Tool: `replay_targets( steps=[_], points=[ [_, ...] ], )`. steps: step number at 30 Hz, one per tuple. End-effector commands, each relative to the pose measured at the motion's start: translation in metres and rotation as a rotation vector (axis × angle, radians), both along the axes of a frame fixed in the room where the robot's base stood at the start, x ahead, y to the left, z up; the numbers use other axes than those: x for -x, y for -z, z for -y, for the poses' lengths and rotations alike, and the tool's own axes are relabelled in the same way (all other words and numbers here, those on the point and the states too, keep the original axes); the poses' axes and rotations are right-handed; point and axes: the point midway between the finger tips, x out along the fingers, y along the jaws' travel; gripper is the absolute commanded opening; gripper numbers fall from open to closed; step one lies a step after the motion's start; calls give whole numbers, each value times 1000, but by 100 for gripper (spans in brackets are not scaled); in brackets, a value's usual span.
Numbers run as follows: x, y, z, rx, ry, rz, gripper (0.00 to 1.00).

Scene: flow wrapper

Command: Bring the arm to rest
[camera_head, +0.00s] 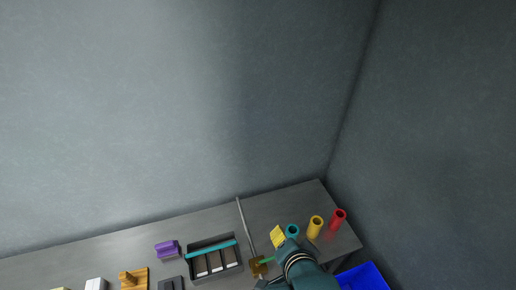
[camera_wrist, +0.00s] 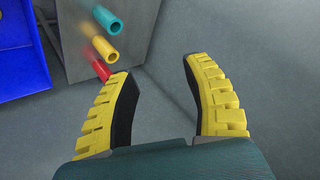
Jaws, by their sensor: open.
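My gripper (camera_wrist: 163,78) has yellow toothed fingers with dark inner pads. In the wrist view the fingers stand wide apart with nothing between them, and plain grey surface shows beyond. In the head view my arm reaches in from the bottom edge, over the right part of the grey table (camera_head: 92,248). A yellow finger shows there near the teal tube; the fingertips cannot be made out clearly.
A teal tube (camera_head: 293,231), a yellow tube (camera_head: 315,226) and a red tube (camera_head: 337,218) stand right of my gripper. A blue bin (camera_head: 362,277) is at lower right. A dark tray (camera_head: 232,265), purple block (camera_head: 167,248) and wooden piece (camera_head: 134,281) lie left. Walls enclose the table.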

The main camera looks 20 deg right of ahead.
Motion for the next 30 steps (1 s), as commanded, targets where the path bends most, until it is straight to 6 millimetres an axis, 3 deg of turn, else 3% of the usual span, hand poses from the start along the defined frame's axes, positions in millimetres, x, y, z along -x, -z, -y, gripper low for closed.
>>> replay_targets(
  steps=[1, 4, 7, 10, 12, 15, 20, 26, 28, 30],
  points=[
    [-15, -46, -16, 48, -64, 93, 50],
    [-34, -123, -46, 156, -179, 277, 50],
    [-38, -202, -73, 281, -276, 472, 50],
    [-25, -281, -95, 439, -343, 680, 50],
    [-7, -328, -100, 576, -357, 815, 50],
    [23, -375, -98, 801, -345, 952, 50],
    [31, -393, -97, 1001, -349, 977, 50],
    [30, -392, -97, 1010, -352, 969, 50],
    [30, -391, -97, 1010, -353, 969, 44],
    [30, -391, -97, 1009, -353, 968, 44]
  ],
)
